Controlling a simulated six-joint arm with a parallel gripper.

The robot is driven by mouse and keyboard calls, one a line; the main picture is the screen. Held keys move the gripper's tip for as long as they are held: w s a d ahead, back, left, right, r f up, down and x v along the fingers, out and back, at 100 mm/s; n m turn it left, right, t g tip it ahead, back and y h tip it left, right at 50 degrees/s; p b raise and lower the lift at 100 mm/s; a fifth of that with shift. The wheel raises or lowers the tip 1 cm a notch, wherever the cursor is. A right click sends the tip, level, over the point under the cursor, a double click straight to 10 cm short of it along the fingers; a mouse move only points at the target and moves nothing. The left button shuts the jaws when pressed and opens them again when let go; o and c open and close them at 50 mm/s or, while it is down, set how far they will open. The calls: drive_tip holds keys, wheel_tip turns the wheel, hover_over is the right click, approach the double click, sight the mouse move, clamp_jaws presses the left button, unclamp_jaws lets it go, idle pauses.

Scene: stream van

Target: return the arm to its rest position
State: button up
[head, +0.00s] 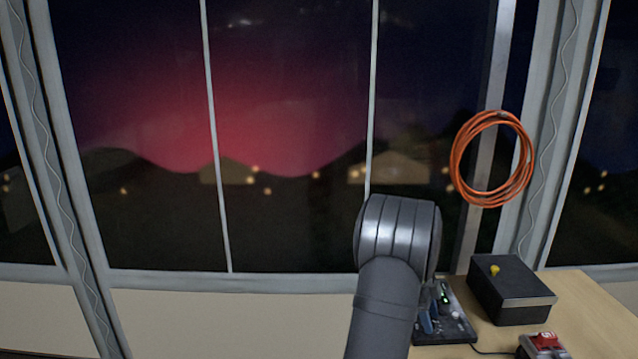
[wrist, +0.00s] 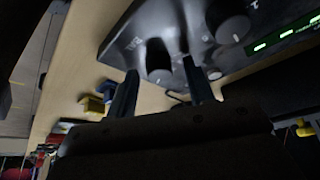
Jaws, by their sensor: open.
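Part of a black panel with a green light (head: 455,322) shows just right of the arm, on the desk.
A black box with a yellow knob (head: 512,296) and a red-topped device (head: 541,345) stand on the wooden desk (head: 590,300). An orange cable coil (head: 456,160) hangs by the window. Small yellow (wrist: 94,104) and blue (wrist: 106,88) items lie left of the fingers in the wrist view.

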idle(0.3)
drive_tip(key=v, duration=1.8)
drive_tip(key=x, duration=1.7)
drive_tip(key=shift+s+d+f, duration=0.1)
drive_tip(key=shift+f, duration=0.25)
drive_tip(key=shift+f+n, duration=0.15)
drive_tip(key=shift+n, duration=0.25)
drive_tip(key=n, duration=0.1)
drive_tip(key=n+t, duration=0.1)
drive_tip(key=n, duration=0.1)
drive_tip(key=shift+s+n+t+h, duration=0.15)
drive_tip(key=shift+n+t+h, duration=0.15)
drive_tip(key=n, duration=0.2)
drive_tip(key=n+t, duration=0.1)
drive_tip(key=n, duration=0.1)
drive_tip(key=shift+s+t, duration=0.1)
drive_tip(key=shift+t, duration=0.2)
drive_tip(key=n+t, duration=0.1)
drive_tip(key=n, duration=0.3)
drive_tip(key=shift+s+t+y, duration=0.1)
drive_tip(key=shift+t+y, duration=0.3)
drive_tip(key=shift+d+n+t+y, duration=0.15)
drive_tip(key=shift+n+t+y, duration=0.35)
drive_tip(key=shift+n, duration=1.6)
drive_tip(key=shift+n, duration=0.3)
